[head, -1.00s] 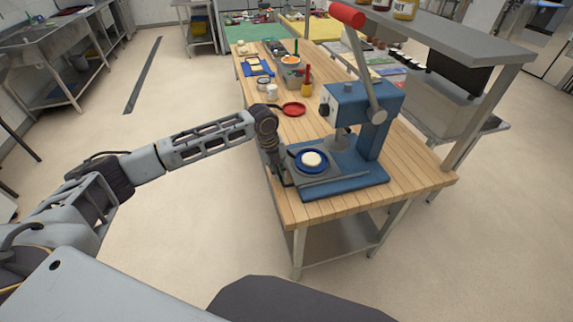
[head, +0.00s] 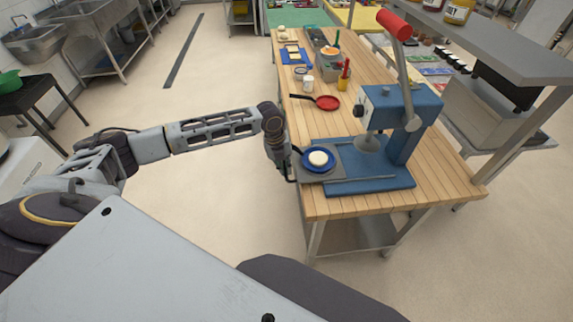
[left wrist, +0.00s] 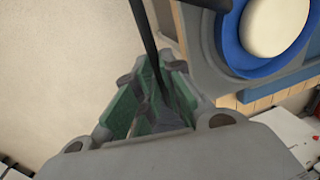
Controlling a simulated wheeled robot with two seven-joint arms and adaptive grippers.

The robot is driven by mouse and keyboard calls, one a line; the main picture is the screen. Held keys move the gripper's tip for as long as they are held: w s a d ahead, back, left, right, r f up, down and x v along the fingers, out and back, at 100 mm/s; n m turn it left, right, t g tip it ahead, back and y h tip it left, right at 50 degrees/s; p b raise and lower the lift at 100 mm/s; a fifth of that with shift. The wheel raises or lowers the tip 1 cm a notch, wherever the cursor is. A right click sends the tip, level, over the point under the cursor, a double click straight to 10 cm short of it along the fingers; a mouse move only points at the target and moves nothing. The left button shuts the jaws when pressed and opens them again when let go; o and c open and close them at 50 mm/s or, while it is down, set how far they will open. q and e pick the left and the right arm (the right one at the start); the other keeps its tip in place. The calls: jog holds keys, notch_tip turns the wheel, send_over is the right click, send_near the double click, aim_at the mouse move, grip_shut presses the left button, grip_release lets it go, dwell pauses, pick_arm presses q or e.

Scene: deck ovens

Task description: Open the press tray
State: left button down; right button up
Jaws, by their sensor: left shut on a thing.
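The dough press (head: 398,125) is a blue machine with a long lever ending in a red grip (head: 394,24). Its grey press tray (head: 347,160) sticks out to the left of the press head, clear of the round ram. A blue dish (head: 306,164) with a pale round dough piece (head: 318,158) lies on the tray. My left gripper (head: 285,170) is at the tray's left edge. In the left wrist view its fingers (left wrist: 158,90) are shut on the dark tray handle (left wrist: 145,30). My right gripper is not in view.
The press stands at the near end of a wooden table (head: 440,180). A red pan (head: 327,102), a white cup (head: 308,84) and several containers stand farther back. A grey shelf (head: 490,50) overhangs the right side. The floor left of the table is clear.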

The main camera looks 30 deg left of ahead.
pick_arm(q)
jog(key=c, duration=1.5)
grip_release()
jog(key=shift+s+a+r, duration=0.2)
jog(key=shift+a+r, duration=0.1)
jog(key=shift+r, duration=1.65)
jog(key=shift+s+a+r, duration=0.25)
jog(key=shift+a+r, duration=0.05)
jog(key=shift+r, duration=1.7)
jog(key=shift+s+a+r, duration=0.2)
jog(key=shift+a+r, duration=0.1)
jog(key=shift+r, duration=1.65)
